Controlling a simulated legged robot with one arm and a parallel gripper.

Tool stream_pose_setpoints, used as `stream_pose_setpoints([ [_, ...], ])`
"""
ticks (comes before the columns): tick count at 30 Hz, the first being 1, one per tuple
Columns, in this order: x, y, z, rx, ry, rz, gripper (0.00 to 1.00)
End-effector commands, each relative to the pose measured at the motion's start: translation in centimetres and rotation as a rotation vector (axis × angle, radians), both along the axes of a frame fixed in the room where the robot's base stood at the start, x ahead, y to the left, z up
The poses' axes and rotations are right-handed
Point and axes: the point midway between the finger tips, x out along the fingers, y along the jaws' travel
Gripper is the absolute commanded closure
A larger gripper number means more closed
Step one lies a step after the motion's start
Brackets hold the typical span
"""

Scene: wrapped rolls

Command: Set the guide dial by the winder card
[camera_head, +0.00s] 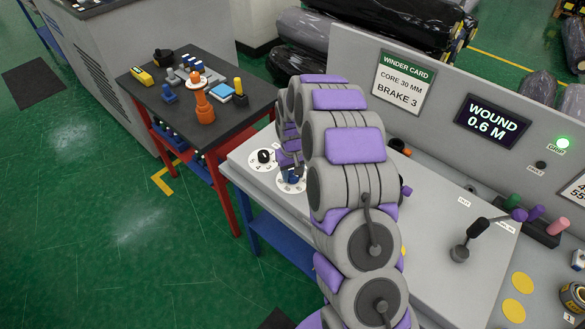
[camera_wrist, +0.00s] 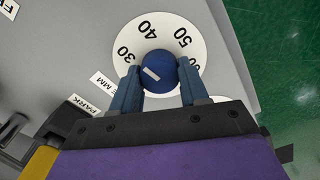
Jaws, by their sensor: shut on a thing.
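The winder card (camera_head: 403,83) on the upright panel reads "CORE 30 MM" and "BRAKE 3". In the wrist view, the white guide dial (camera_wrist: 190,30) shows 30, 40, 50 and a partly hidden number, with an "MM" label beside it. Its round blue knob (camera_wrist: 163,66) carries a short white mark on its lower left; I cannot tell exactly which number it points to. My gripper (camera_wrist: 160,88) has one blue finger on each side of the knob and is shut on it. In the head view, my gripper (camera_head: 291,176) is over the dial, mostly hiding the knob.
A second white dial with a black knob (camera_head: 264,156) sits to the left on the console. A "PARK" label (camera_wrist: 84,103) shows near my gripper. A black lever (camera_head: 469,240) stands at right. A red-legged tool table (camera_head: 190,110) is close left.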

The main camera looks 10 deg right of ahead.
Motion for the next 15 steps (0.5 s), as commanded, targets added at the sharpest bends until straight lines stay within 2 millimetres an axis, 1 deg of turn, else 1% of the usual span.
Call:
stream_pose_setpoints([
  [6, -0.02, 0.13, 0.17, 0.000, 0.000, 0.193, 0.86],
  [15, -0.03, 0.10, 0.10, 0.001, -0.001, 0.387, 0.86],
])
